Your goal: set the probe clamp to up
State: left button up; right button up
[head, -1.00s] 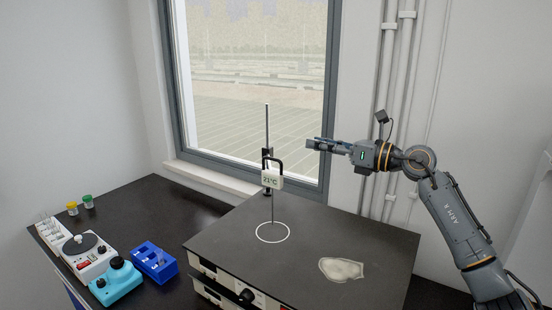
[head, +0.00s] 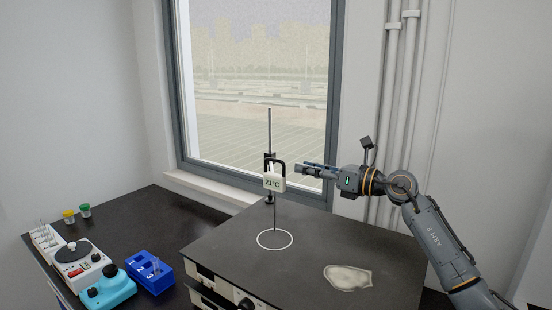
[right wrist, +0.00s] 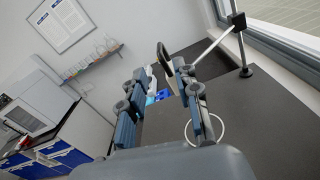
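The probe clamp (head: 269,160) is a black holder on a thin upright rod (head: 269,128). It carries a white display (head: 274,183) reading 21°C, with a black loop handle (head: 281,162) and a thin probe (head: 275,220) hanging down over a white ring. My right gripper (head: 299,170) is level with the handle, just to its right, fingers pointing left. In the right wrist view my right gripper (right wrist: 160,75) has its fingers apart, and the black handle (right wrist: 163,54) appears ahead between their tips, not visibly gripped. My left gripper is out of view.
The rod and probe stand over a dark raised platform (head: 325,232) with a pale patch (head: 347,278). A blue rack (head: 150,270), a turquoise device (head: 110,288) and a white device (head: 82,266) are at the left. A window (head: 255,85) is behind the rod.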

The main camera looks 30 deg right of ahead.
aim_at(276, 161)
jog(key=p+x, duration=0.3)
jog(key=x, duration=0.6)
jog(key=shift+w+a+r, duration=0.1)
jog(key=shift+w, duration=0.1)
jog(key=shift+w+a+p, duration=0.15)
jog(key=shift+w+p, duration=0.15)
jog(key=shift+w, duration=0.05)
grip_shut()
